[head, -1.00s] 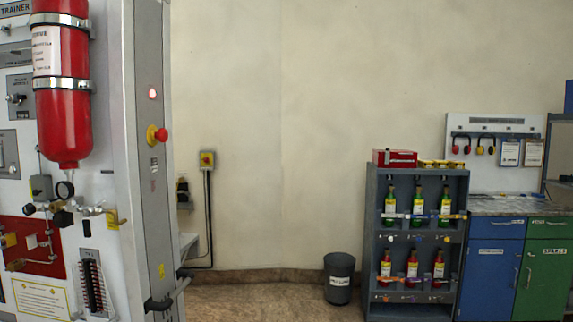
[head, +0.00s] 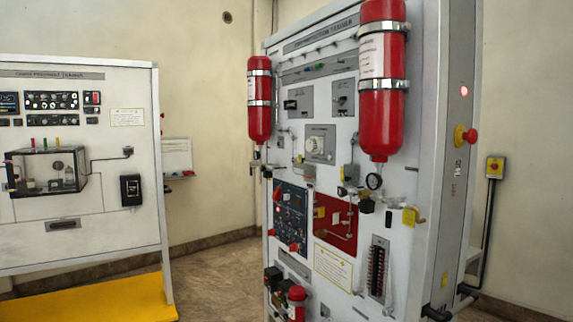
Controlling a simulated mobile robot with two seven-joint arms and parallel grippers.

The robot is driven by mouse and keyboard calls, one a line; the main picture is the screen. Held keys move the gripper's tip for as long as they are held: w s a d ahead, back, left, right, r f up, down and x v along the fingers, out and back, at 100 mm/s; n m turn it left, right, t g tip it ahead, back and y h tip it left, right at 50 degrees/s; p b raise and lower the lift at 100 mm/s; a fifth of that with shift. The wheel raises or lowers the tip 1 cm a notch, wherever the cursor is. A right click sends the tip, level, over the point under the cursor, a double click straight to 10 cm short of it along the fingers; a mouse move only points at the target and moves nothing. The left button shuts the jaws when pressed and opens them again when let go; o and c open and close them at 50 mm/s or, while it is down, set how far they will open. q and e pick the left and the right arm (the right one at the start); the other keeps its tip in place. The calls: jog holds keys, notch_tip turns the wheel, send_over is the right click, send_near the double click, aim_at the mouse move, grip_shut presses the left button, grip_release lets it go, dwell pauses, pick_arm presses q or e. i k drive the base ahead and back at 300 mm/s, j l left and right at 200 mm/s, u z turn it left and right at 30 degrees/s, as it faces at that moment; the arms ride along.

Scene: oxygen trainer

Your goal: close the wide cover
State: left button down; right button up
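Neither gripper is in view. The oxygen trainer panel (head: 345,95) stands upright at centre right, seen at an angle. It carries two red cylinders, a tall one (head: 382,90) and a smaller one (head: 259,105). On its face are a dark blue control panel (head: 290,215), a red plate (head: 335,222) and several grey plates. I cannot tell which part is the wide cover, or whether it is open. The lowest part of the panel is cut off by the bottom edge.
A second white trainer board (head: 85,240) with a clear box (head: 46,172) stands at the left, above a yellow base (head: 90,302). Bare floor (head: 218,280) lies between the two. Dark handles (head: 437,313) stick out from the oxygen trainer's right side.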

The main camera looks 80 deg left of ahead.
aim_at(308, 167)
jog(key=u, duration=3.5)
jog(key=l+u, duration=0.2)
jog(key=l, duration=0.85)
jog(key=k+l, duration=0.1)
jog(key=l, duration=2.05)
jog(key=l+u, duration=0.1)
jog(key=u, duration=0.6)
jog(key=i+j+u, duration=0.1)
jog(key=j, duration=0.35)
jog(key=i+j+u, duration=0.15)
jog(key=j, duration=0.3)
jog(key=i+j+u, duration=0.1)
jog(key=i+j, duration=0.2)
jog(key=j, duration=0.2)
jog(key=i+j, duration=0.35)
jog(key=j, duration=0.15)
jog(key=u, duration=0.05)
